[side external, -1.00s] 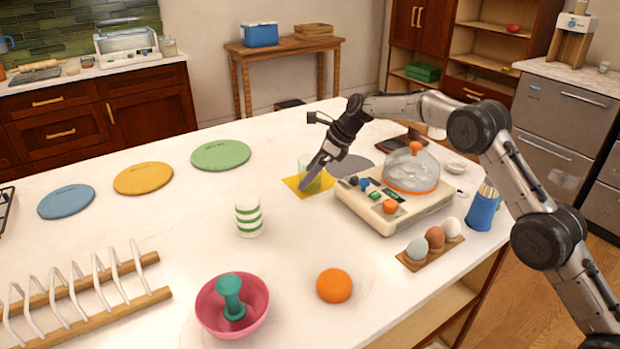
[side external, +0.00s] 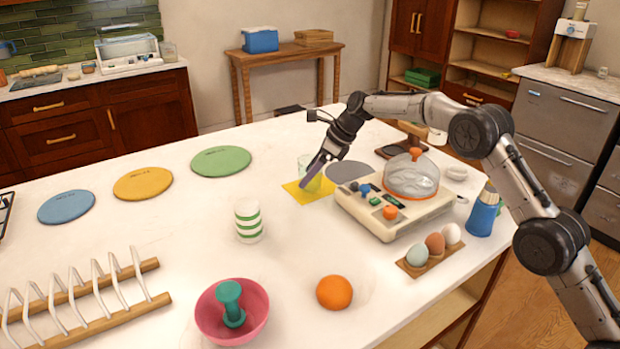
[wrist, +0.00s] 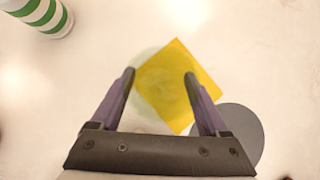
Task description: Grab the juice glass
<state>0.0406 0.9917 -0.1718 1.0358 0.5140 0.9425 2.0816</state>
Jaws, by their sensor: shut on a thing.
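The juice glass (side external: 303,168) is clear and faintly green. It stands upright on a yellow square mat (side external: 293,191) near the middle of the counter. My gripper (side external: 308,182) reaches down to it from the right, its purple fingers at the glass. In the wrist view the fingers of my gripper (wrist: 159,82) lie on both sides of the glass (wrist: 150,62), shut on it, over the yellow mat (wrist: 172,55). The glass is so see-through that its outline is faint, and the fingers partly cover it in the side view.
A cream appliance with a clear dome (side external: 395,210) stands close right of the mat, with a grey disc (side external: 347,171) behind. A green-striped cup (side external: 249,220) is front left. Eggs (side external: 435,243), an orange (side external: 334,292) and a pink bowl (side external: 262,305) stand nearer.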

